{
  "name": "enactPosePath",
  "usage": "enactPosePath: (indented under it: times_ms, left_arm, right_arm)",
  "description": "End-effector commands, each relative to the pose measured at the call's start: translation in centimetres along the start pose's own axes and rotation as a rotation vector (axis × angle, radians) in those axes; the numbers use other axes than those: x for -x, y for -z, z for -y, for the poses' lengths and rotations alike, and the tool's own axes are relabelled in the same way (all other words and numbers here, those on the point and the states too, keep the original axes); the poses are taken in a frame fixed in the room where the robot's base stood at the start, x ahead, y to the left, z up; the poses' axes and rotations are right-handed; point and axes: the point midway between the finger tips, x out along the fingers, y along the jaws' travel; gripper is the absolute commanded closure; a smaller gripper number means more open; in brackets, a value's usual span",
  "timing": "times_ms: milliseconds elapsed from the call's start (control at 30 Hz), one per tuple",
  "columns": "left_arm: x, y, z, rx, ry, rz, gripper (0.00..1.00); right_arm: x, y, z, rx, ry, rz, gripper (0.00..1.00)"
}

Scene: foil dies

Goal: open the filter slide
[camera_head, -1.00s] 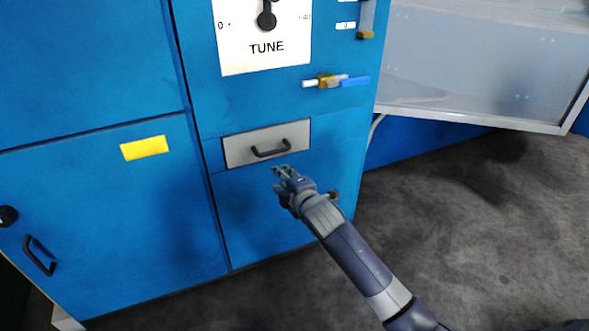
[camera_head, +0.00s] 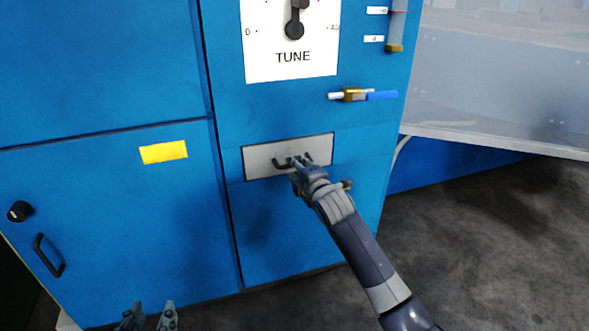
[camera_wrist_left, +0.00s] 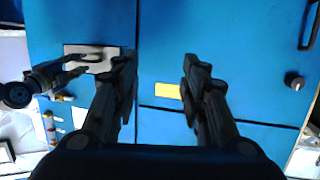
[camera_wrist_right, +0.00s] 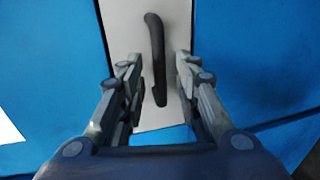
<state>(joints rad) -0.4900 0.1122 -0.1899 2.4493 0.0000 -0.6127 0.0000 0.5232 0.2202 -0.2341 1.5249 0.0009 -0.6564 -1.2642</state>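The filter slide appears to be the pale grey rectangular panel (camera_head: 260,155) in the blue cabinet, with a black bar handle (camera_head: 279,164). It looks flush with the cabinet front. My right gripper (camera_head: 298,163) is at the handle and partly hides it. In the right wrist view the handle (camera_wrist_right: 157,60) stands between the two open fingers, with a gap on each side. My left gripper (camera_head: 148,315) is open and empty low at the bottom left, away from the panel. The left wrist view shows its spread fingers (camera_wrist_left: 160,75) and the panel (camera_wrist_left: 90,52) beyond.
Above the panel are a brass valve with a blue lever (camera_head: 368,95) and a TUNE dial plate (camera_head: 290,55). A blue door with a yellow label (camera_head: 163,152) and a black handle (camera_head: 47,256) is at the left. A translucent panel (camera_head: 500,75) sticks out at the right.

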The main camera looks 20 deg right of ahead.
Motion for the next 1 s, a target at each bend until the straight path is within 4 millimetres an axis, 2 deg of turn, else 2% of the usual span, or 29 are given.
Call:
enactPosePath:
  times_ms: [100,300,700,733,867,1000]
  left_arm:
    - [-0.2,1.8,-0.3,0.001,-0.006,-0.099,0.60]
    - [-0.1,4.1,-0.6,0.003,-0.013,-0.212,0.60]
    - [0.0,5.0,-0.7,0.004,-0.015,-0.251,0.60]
    - [0.0,5.0,-0.7,0.004,-0.015,-0.251,0.60]
    - [0.0,5.0,-0.7,0.004,-0.015,-0.250,0.60]
    - [0.0,5.0,-0.7,0.004,-0.015,-0.250,0.60]
  right_arm:
    - [-1.3,0.0,0.1,-0.003,0.000,0.000,0.70]
    - [-2.6,0.0,0.1,-0.002,0.000,0.000,0.70]
    - [-3.0,0.0,0.0,-0.001,0.000,-0.001,0.70]
    - [-3.0,0.0,0.0,-0.001,0.000,-0.001,0.72]
    - [-3.0,0.0,0.0,-0.001,0.000,-0.001,1.00]
    - [-2.9,0.0,0.0,-0.001,0.000,-0.001,1.00]
